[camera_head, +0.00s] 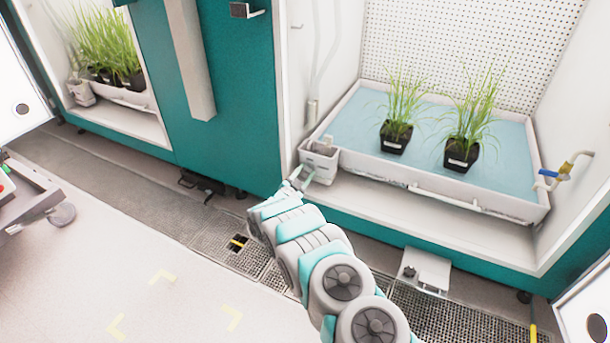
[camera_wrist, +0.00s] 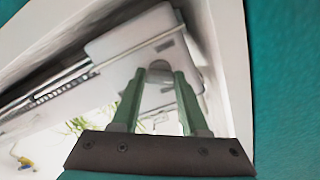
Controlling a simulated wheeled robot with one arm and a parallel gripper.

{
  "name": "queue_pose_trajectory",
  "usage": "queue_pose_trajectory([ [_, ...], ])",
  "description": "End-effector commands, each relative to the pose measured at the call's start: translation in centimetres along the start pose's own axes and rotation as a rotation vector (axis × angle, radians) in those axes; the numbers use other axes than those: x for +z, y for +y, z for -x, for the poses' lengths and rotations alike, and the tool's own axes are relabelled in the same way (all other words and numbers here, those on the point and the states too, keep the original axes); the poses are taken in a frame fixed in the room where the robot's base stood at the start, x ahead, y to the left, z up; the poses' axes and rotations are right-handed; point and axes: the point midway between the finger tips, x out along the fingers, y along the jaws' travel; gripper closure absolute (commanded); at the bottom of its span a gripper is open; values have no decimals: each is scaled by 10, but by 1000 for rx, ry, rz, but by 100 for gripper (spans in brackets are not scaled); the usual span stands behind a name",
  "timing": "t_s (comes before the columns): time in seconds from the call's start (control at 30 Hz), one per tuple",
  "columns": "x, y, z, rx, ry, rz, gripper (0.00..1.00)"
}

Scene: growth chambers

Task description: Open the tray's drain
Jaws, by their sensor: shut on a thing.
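The white tray (camera_head: 430,190) lies in the right-hand open chamber, with a blue surface and two potted plants. A small white box (camera_head: 322,160) sits at its front left corner; it also shows in the wrist view (camera_wrist: 125,45). My gripper (camera_head: 302,177) is at the front of this box. In the wrist view, my gripper's green fingers (camera_wrist: 160,78) are shut on a small grey round-ended piece (camera_wrist: 160,68) at the box. The fingers partly hide this piece, so I cannot tell whether it is the drain's handle or its position.
A brass valve with a blue handle (camera_head: 560,172) is on the chamber's right wall. Two black pots (camera_head: 396,138) (camera_head: 462,154) with grassy plants stand in the tray. A white box (camera_head: 426,268) protrudes below the chamber.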

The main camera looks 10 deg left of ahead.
Motion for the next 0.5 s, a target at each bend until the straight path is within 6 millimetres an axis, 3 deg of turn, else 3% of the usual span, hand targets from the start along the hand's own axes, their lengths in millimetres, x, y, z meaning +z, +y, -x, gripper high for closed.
queue_pose_trajectory([
  [0.5,2,2,0,1,0,-491,100],
])
